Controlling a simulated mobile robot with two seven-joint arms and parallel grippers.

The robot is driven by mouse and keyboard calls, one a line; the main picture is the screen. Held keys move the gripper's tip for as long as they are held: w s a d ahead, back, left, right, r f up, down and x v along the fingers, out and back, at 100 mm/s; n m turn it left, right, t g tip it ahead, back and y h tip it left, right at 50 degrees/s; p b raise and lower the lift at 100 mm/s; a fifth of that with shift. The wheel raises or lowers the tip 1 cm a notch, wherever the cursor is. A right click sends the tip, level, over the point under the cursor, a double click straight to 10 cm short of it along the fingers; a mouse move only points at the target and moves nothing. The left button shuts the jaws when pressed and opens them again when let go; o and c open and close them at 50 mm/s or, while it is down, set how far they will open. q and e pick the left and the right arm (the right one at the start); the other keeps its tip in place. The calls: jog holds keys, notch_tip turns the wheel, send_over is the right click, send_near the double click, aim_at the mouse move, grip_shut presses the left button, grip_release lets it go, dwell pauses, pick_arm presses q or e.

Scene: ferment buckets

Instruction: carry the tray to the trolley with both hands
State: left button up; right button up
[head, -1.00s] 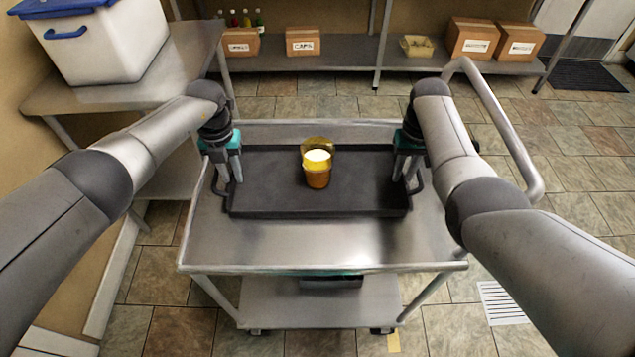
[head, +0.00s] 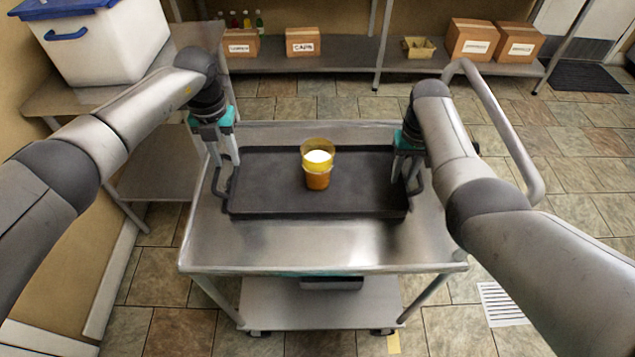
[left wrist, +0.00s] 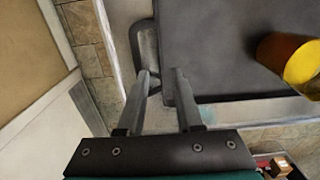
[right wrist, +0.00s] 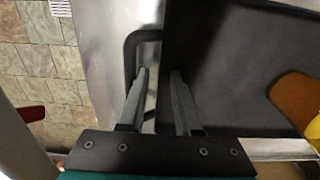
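The dark tray (head: 275,198) lies flat on the top deck of the metal trolley (head: 320,245). An amber cup (head: 318,178) with something white inside stands upright on it. My left gripper (head: 224,162) is open at the tray's left end, its fingertips close to the left handle (left wrist: 140,45). I cannot tell whether they touch it. My right gripper (head: 405,175) is at the tray's right end beside the right handle (right wrist: 130,60). Its fingers stand apart in the right wrist view, with nothing seen clamped between them. The cup partly shows in both wrist views.
A shelf (head: 340,80) along the back holds cardboard boxes (head: 303,41), a small yellow bin (head: 417,47) and bottles. A white cooler (head: 105,45) stands on a side table at the left. The trolley's push handle (head: 510,140) rises at the right. Bare deck lies in front of the tray.

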pick_arm(q)
jog(key=shift+r, duration=0.85)
pick_arm(e)
jog(key=shift+r, duration=0.25)
notch_tip(320, 180, up, 12)
jog(key=shift+f, duration=0.2)
